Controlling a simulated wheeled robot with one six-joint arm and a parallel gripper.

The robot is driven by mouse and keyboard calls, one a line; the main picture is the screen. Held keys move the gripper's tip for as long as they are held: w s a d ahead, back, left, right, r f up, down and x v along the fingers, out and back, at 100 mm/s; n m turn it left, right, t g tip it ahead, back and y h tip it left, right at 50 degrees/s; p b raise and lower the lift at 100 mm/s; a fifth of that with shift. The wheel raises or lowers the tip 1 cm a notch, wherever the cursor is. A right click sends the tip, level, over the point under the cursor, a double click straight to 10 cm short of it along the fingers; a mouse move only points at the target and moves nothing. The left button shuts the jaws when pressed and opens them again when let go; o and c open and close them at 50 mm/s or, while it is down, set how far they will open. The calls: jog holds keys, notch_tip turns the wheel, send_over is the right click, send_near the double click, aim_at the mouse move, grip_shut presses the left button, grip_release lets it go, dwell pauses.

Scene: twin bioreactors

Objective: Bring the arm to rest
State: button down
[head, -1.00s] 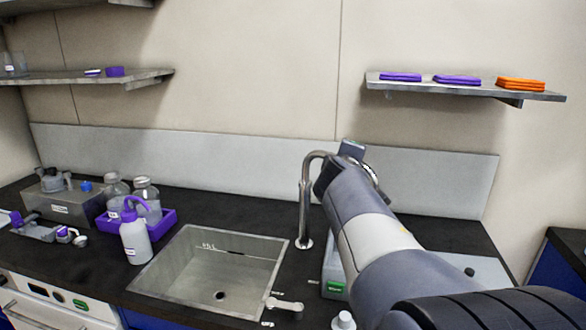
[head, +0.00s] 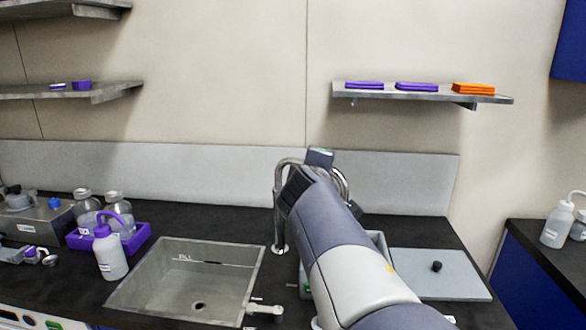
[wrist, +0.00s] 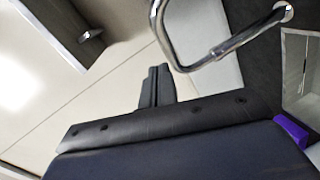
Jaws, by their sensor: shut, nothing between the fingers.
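My arm (head: 345,262) reaches forward from the lower right of the head view, over the counter and in front of the faucet area. Its far end overlaps the curved faucet (head: 279,215) in the picture; whether they touch cannot be told. My gripper shows in the wrist view (wrist: 156,80) as two dark fingers side by side, shut with nothing between them. The fingers point toward the wall, and the faucet (wrist: 178,50) appears close beyond them. In the head view the fingers cannot be made out behind the arm.
The sink (head: 185,285) lies left of my arm. A white wash bottle (head: 110,258) stands by a purple tray (head: 137,243) with bottles. A wall shelf (head: 420,94) hangs above. More bottles (head: 557,222) stand far right.

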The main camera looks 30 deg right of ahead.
jog(key=s, duration=0.1)
jog(key=s+a+r, duration=0.1)
jog(key=s, duration=0.1)
jog(key=s+a, duration=0.1)
jog(key=s, duration=0.1)
jog(key=shift+s+r+p, duration=0.2)
jog(key=shift+p, duration=0.2)
jog(key=w+a+b+x, duration=0.1)
jog(key=x, duration=1.1)
jog(key=shift+w+f+b, duration=0.25)
jog(key=shift+f+b, duration=0.1)
jog(key=shift+f, duration=0.05)
